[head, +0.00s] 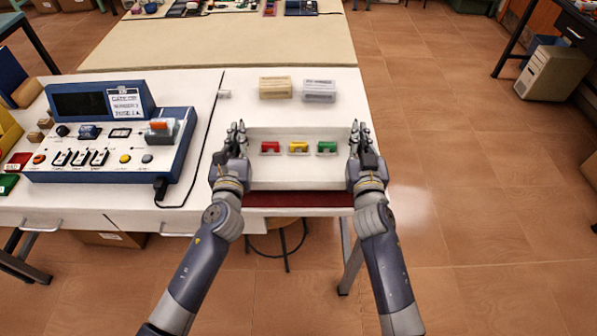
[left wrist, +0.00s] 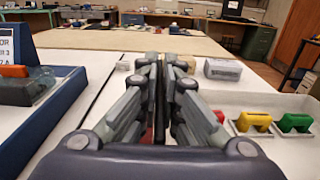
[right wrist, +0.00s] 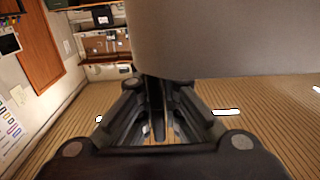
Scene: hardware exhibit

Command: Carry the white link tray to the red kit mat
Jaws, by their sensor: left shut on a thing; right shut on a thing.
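The white link tray (head: 298,174) is in the middle of the head view, with a red link (head: 270,147), a yellow link (head: 298,147) and a green link (head: 327,147) in a row inside. My left gripper (head: 236,137) is shut on its left side and my right gripper (head: 357,137) on its right side. The red kit mat (head: 298,199) shows as a dark red strip below the tray's near edge; the tray hides the rest. In the left wrist view, the tray (left wrist: 292,150) lies right of the shut fingers (left wrist: 160,68).
A blue and white control console (head: 115,140) stands left of the tray. A tan block (head: 275,87) and a grey-white block (head: 319,91) lie on the white table beyond the tray. Open tiled floor (head: 470,200) lies to the right.

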